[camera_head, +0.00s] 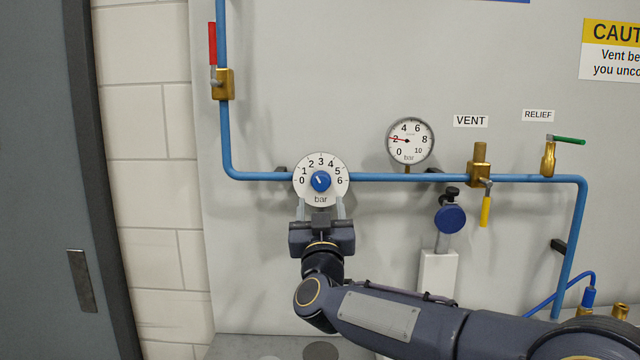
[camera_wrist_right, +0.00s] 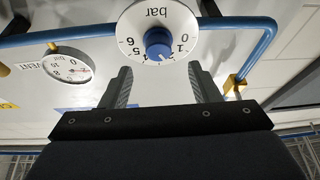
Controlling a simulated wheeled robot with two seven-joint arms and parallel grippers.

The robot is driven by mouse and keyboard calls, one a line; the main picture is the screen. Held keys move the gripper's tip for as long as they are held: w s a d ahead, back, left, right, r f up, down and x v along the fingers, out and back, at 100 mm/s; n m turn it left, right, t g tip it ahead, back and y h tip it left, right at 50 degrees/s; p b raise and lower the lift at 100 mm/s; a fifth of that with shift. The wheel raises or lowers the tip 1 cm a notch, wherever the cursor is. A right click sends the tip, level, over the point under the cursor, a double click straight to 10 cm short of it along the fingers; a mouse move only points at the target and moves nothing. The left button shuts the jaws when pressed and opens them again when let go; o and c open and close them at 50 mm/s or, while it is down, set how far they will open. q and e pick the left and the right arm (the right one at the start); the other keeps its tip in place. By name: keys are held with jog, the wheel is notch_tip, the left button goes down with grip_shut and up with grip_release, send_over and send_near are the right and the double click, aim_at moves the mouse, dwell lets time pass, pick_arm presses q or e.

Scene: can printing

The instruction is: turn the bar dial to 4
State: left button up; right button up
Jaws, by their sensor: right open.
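The bar dial (camera_head: 321,199) is a round white plate with numbers 0 to 6, set on the blue pipe. Its blue knob (camera_head: 320,181) has a white mark that points up and left, roughly at 2. In the right wrist view the dial (camera_wrist_right: 153,13) appears upside down, with the blue knob (camera_wrist_right: 158,43) toward the space between the fingers. My right gripper (camera_head: 320,207) is open and empty, just below the knob, its fingers spread to either side of the dial's lower part. It also shows in the right wrist view (camera_wrist_right: 163,78). My left gripper is out of view.
A pressure gauge (camera_head: 410,153) right of the dial has its red needle near 2. A red-handled valve (camera_head: 223,84) is at upper left. The yellow-handled vent valve (camera_head: 480,172), green-handled relief valve (camera_head: 548,158) and a blue round knob (camera_head: 450,219) are to the right.

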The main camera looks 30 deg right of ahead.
aim_at(321, 184)
jog(key=p+x, duration=0.2)
jog(key=x, duration=0.4)
jog(key=shift+d+r, duration=0.15)
jog(key=shift+w+d+r, duration=0.1)
jog(key=shift+w+d, duration=0.15)
jog(key=shift+w, duration=0.15)
jog(key=shift+c, duration=0.4)
jog(key=shift+s+a, duration=0.1)
jog(key=shift+s, duration=0.05)
jog(key=c, duration=0.9)
